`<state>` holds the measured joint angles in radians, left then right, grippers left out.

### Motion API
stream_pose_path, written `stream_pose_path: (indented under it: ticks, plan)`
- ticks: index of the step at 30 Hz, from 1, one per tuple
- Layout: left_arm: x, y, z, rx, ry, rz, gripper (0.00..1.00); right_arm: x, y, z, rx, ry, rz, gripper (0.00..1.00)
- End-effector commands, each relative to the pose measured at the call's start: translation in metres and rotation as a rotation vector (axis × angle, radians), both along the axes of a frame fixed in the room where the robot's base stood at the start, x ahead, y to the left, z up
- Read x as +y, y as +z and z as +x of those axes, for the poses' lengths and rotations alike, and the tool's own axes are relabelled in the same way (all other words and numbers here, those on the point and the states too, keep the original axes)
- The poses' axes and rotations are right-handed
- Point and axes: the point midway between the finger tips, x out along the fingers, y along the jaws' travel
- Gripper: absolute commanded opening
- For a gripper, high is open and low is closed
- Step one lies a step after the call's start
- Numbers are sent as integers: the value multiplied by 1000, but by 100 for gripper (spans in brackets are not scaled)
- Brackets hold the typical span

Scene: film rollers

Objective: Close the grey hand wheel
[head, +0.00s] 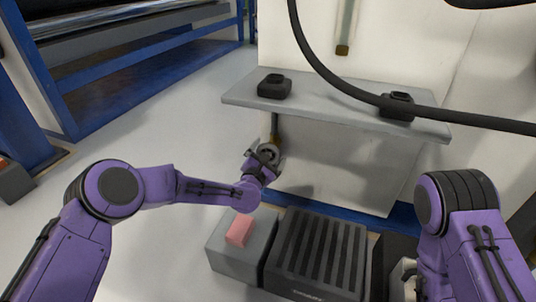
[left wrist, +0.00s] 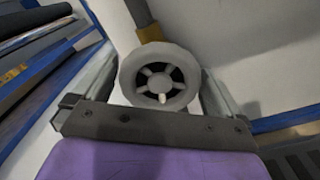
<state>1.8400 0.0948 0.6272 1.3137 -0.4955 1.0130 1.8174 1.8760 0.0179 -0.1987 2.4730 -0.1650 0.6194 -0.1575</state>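The grey hand wheel (left wrist: 160,76) is round, with spokes and a small pale knob at its lower middle. It sits below a yellow-brown fitting (left wrist: 151,33) on a dark pipe. In the head view the wheel (head: 267,152) shows small, under the grey shelf. My left gripper (head: 264,156) is at the wheel. In the left wrist view its two fingers stand apart, one on each side of the rim; I cannot tell whether they touch it. My right arm (head: 465,225) shows at the lower right; its gripper is not clearly seen.
A grey shelf (head: 335,112) with two black devices juts out above the wheel. A black cable hangs across the upper right. Below stand a grey box (head: 228,262) with a pink block (head: 239,230) and a dark ribbed box (head: 318,255). Open floor lies to the left.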

Motion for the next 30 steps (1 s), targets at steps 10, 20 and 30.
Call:
stream_pose_path:
  ticks: [10, 20, 30]
  plan:
    - [11, 6, -33, 4, -1, 0, 100, 19, 31, -22, 124, -20, 60, 43]
    - [31, 2, -95, 2, 0, -1, 100, 38, 52, -23, 93, -118, 77, 43]
    - [33, 0, -100, 0, 1, 0, 100, 38, 50, -18, 62, -136, 71, 43]
